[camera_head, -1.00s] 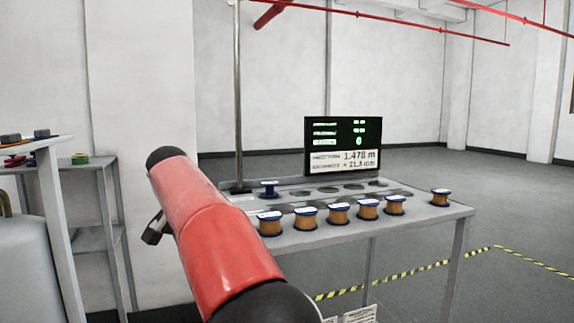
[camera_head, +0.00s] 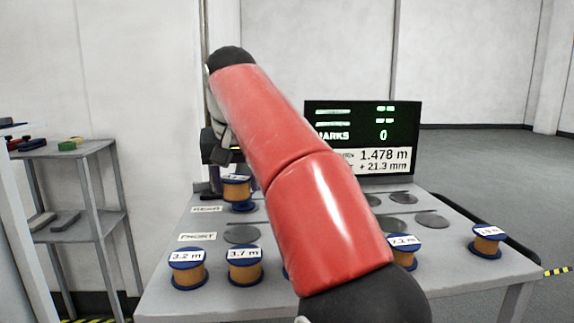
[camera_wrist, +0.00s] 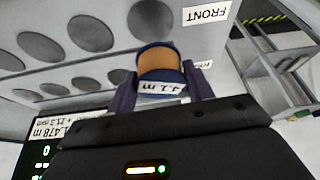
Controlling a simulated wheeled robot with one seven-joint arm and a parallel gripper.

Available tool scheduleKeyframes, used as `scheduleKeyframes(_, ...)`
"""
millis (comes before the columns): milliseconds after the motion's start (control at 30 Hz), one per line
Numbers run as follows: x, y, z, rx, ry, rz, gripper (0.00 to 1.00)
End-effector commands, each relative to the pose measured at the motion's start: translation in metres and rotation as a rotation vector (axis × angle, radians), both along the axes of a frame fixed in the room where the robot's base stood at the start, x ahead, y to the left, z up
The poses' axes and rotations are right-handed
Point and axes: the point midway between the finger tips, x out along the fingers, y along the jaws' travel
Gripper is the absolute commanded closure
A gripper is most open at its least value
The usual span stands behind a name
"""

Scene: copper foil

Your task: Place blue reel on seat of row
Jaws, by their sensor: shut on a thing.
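My gripper (camera_wrist: 158,92) is shut on a blue-flanged reel (camera_wrist: 154,60) with copper winding and a white label. In the head view the held reel (camera_head: 237,188) shows at the left rear of the table, beside the REAR label (camera_head: 207,209). A blue flange (camera_head: 241,207) shows just under it; I cannot tell whether the held reel touches anything below. Dark round seats lie in rows on the grey table; one empty seat (camera_head: 242,233) is in the row marked FRONT (camera_head: 197,237). My arm hides the middle of both rows.
Similar reels stand along the near table edge, such as the 3.2 m reel (camera_head: 187,269) and the 3.7 m reel (camera_head: 245,265). One reel (camera_head: 487,241) stands alone at the right. A display (camera_head: 362,138) stands at the back. A grey shelf (camera_head: 70,165) is at the left.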

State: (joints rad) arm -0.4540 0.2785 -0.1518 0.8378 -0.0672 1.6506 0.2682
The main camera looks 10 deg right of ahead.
Motion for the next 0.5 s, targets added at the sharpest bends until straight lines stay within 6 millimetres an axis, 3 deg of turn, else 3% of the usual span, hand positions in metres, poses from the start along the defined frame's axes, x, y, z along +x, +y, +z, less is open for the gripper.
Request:
scheduleKeyframes(167,-0.003,0.002,-0.001,0.001,0.000,0.018,0.75)
scheduleKeyframes(500,-0.003,0.002,-0.038,0.000,0.002,0.017,0.75)
